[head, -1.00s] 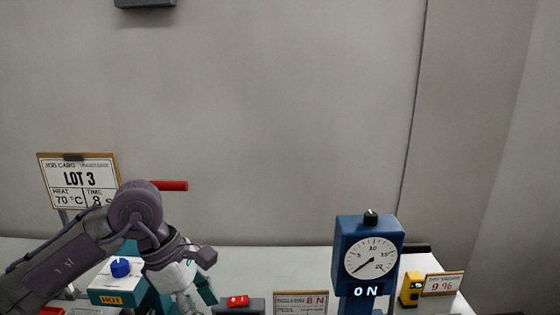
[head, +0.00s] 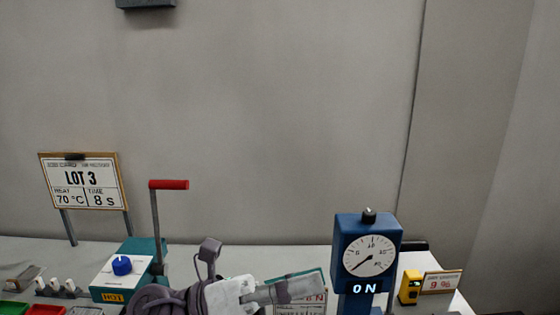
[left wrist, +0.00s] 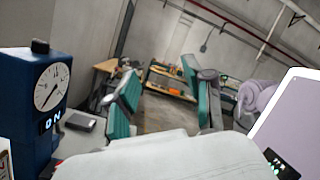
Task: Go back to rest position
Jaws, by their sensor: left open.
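My left gripper (head: 305,286) is low in the middle of the head view, its fingers pointing right toward the blue force gauge. In the left wrist view its two teal-padded fingers (left wrist: 160,75) stand wide apart with nothing between them. The gripper partly covers a small sign (head: 300,309) on the bench. My right gripper does not show.
The blue gauge (head: 367,250) reads "0 N" and stands right of my left gripper. It is at the left edge of the wrist view (left wrist: 35,95). A teal press (head: 123,276) with a red-handled lever, a LOT 3 card (head: 82,184) and a yellow device (head: 410,287) stand on the bench.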

